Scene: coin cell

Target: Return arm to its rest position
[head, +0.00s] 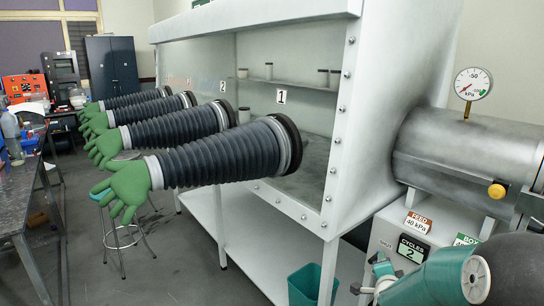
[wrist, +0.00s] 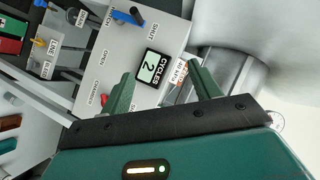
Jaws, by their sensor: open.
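My gripper (wrist: 160,68) shows in the wrist view with its two green fingers apart and nothing between them. The fingers point toward a light grey control panel (wrist: 174,28) with a "CYCLES 2" display (wrist: 152,67). I cannot tell the exact gap to the panel.
A steel cylinder chamber (head: 465,150) with a pressure gauge (head: 473,84) stands above the panel. A glove box (head: 334,110) with several black sleeves (head: 215,155) fills the middle. A teal bin (head: 305,285) is below. A blue lever (wrist: 130,16) shows on the panel.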

